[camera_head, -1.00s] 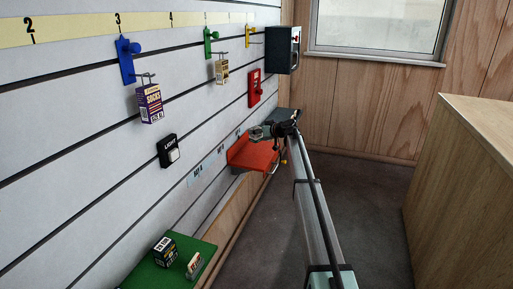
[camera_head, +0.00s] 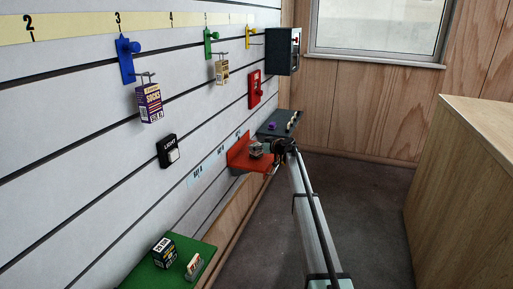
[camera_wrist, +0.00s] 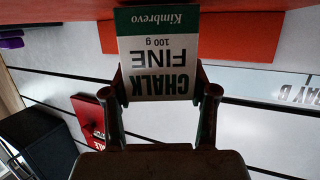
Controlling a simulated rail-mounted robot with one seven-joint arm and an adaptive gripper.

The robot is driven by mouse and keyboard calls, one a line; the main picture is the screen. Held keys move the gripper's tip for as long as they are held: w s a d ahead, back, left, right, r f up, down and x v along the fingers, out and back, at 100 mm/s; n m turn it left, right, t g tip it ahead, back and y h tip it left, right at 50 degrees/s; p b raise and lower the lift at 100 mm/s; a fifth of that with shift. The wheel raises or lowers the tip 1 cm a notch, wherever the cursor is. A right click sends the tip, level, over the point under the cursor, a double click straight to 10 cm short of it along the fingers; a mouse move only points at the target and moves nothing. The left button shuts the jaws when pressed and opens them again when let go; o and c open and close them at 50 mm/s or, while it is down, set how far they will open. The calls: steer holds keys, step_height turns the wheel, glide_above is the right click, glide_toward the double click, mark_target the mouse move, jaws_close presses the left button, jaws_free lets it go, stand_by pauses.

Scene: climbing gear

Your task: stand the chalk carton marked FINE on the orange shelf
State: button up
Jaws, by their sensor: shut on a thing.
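The chalk carton marked FINE (camera_wrist: 157,55) is white and green and fills the upper middle of the wrist view. Its print is inverted there, as is the scene, so the carton is about upright. My gripper (camera_wrist: 160,92) is shut on its sides. The orange shelf (camera_wrist: 245,38) shows behind and around the carton in the wrist view. In the head view my gripper (camera_head: 266,148) is over the orange shelf (camera_head: 240,162), near its back right. The carton is too small there to make out clearly. I cannot tell whether its base touches the shelf.
A dark shelf (camera_head: 272,129) behind the orange one holds a purple item (camera_head: 272,126) and several small pale things. A red holder (camera_head: 255,92) and a black box (camera_head: 282,50) are on the wall above. A green shelf (camera_head: 208,249) with small cartons is nearer.

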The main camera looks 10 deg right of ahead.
steer(key=shift+f, duration=0.2)
steer(key=o, duration=1.4)
steer(key=shift+c, duration=0.2)
steer(key=shift+r, duration=0.15)
steer(key=shift+r, duration=0.15)
steer(key=v, duration=1.2)
steer(key=shift+p, duration=0.4)
